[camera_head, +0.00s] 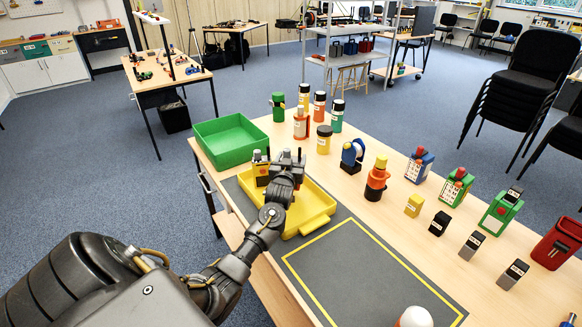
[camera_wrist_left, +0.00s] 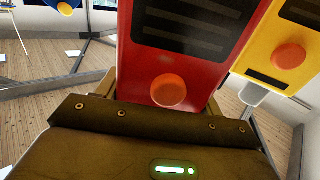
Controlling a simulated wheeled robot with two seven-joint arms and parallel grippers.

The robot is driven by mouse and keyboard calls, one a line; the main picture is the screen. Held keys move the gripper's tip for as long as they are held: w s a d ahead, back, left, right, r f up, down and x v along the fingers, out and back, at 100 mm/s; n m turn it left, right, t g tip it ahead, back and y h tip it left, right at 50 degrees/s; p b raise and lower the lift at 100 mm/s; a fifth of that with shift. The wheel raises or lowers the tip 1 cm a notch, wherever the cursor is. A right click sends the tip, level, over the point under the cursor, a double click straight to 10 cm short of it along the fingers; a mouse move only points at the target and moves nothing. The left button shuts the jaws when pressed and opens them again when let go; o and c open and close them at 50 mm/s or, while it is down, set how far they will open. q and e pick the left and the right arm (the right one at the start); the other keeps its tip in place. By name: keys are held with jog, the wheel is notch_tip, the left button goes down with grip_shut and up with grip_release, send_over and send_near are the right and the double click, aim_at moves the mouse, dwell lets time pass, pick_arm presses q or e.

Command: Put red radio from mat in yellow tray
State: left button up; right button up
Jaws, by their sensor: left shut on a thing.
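My left gripper (camera_head: 287,160) is over the yellow tray (camera_head: 318,207). In the left wrist view a red radio (camera_wrist_left: 190,75) with a dark grille and an orange knob stands between the jaws, which are shut on it. In the head view my gripper hides the red radio, so I cannot tell whether it touches the tray floor. A yellow radio (camera_head: 260,168) stands at the tray's left part, close beside my gripper; it also shows in the left wrist view (camera_wrist_left: 285,50). The dark mat (camera_head: 370,262) has a yellow outlined rectangle. My right gripper is not in view.
An empty green tray (camera_head: 230,140) stands behind the yellow tray. Several bottles and cans stand beyond it, with an orange-and-black flashlight-like item (camera_head: 377,180) to the right. Small boxes line the table's right side. A white-and-orange round object (camera_head: 415,317) is at the bottom edge.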

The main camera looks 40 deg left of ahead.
pick_arm(q)
notch_tip(320, 180, down, 3)
jog(key=shift+w+r+p, duration=0.1)
jog(key=shift+w+p, duration=0.05)
jog(key=shift+p, duration=0.3)
jog(key=shift+a+f, duration=0.1)
jog(key=shift+f, duration=0.2)
jog(key=shift+f, duration=0.15)
jog(key=o, duration=1.1)
jog(key=shift+o, duration=0.2)
